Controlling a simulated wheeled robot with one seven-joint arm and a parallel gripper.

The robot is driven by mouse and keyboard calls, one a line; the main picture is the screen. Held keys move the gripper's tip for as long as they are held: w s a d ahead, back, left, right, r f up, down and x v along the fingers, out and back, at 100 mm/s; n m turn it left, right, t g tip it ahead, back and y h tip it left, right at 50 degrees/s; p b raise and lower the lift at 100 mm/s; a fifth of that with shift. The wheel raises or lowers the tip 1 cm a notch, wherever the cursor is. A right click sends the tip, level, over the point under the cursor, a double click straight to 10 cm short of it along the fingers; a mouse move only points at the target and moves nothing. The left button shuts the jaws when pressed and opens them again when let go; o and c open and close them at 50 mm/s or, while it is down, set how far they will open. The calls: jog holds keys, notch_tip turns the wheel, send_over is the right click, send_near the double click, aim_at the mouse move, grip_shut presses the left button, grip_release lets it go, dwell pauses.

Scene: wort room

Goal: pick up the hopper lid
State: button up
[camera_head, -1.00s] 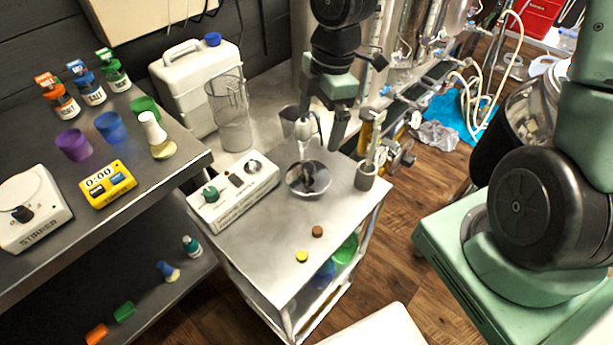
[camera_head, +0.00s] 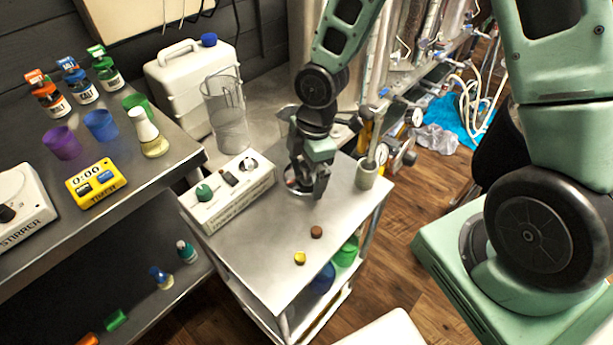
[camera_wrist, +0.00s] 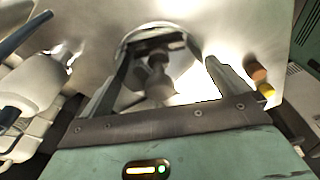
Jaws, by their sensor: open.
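The likely hopper lid, a round shiny metal disc with a knob in its middle, lies on the steel cart top. In the head view it is mostly hidden behind my gripper (camera_head: 310,188), with only its left rim (camera_head: 292,183) showing. In the wrist view the lid (camera_wrist: 188,36) lies ahead of my gripper (camera_wrist: 168,62), and its grey knob (camera_wrist: 158,68) shows between the two fingers. The fingers are apart and hold nothing. I cannot tell how far above the lid they are.
A white control box (camera_head: 228,192) stands left of the lid. A grey cup (camera_head: 367,174) holding tools stands to the right. A brown cap (camera_head: 316,231) and a yellow cap (camera_head: 300,258) lie on the clear front part of the cart top (camera_head: 265,250). A clear cylinder (camera_head: 228,115) stands behind.

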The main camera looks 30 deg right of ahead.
jog(key=shift+f, duration=0.3)
jog(key=c, duration=0.7)
